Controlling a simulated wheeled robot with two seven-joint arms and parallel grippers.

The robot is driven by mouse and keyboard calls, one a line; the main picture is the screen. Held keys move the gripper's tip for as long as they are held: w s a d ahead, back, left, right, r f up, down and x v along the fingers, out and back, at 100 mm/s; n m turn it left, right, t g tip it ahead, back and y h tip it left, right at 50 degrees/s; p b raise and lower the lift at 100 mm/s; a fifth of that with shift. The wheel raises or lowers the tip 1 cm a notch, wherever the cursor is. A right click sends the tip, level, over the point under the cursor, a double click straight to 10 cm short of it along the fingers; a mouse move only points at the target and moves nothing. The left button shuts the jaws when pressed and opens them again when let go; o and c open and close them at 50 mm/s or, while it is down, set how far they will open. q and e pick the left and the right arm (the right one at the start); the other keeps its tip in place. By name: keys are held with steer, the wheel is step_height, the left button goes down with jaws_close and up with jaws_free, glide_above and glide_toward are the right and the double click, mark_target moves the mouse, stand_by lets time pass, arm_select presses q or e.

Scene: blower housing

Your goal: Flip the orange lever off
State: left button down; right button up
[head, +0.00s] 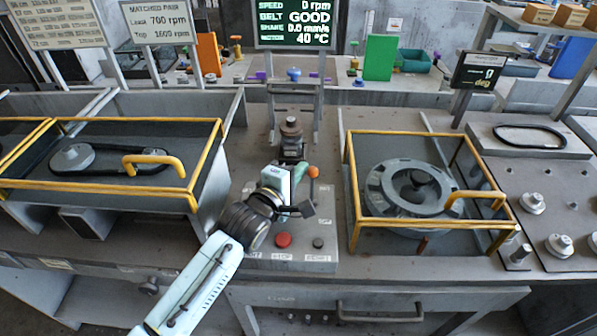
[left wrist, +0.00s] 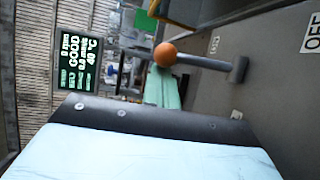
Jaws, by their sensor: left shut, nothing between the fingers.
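The lever's orange ball knob (head: 314,171) stands above the grey control panel, just right of my left gripper (head: 302,169). In the left wrist view, the orange knob (left wrist: 165,54) is on a grey shaft (left wrist: 202,62) that runs right to a mount on the panel. My left gripper's pale green fingers (left wrist: 163,88) are shut and empty, with their tips close to the knob. I cannot tell whether they touch it. A white OFF label (left wrist: 312,32) shows at the right edge of the wrist view. My right gripper is not in view.
A red button (head: 283,240) and a small dark button (head: 318,243) sit on the panel's front. A yellow-framed guard (head: 350,190) stands right of the panel, another (head: 195,170) left. The display (head: 297,23) reads 0 rpm and GOOD.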

arm_select(q)
steer(key=shift+s, duration=0.1)
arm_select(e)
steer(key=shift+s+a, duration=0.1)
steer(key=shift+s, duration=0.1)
arm_select(q)
steer(key=shift+s+r+m+t+h, duration=0.3)
steer(key=shift+s+m+t, duration=0.1)
steer(key=shift+t, duration=0.2)
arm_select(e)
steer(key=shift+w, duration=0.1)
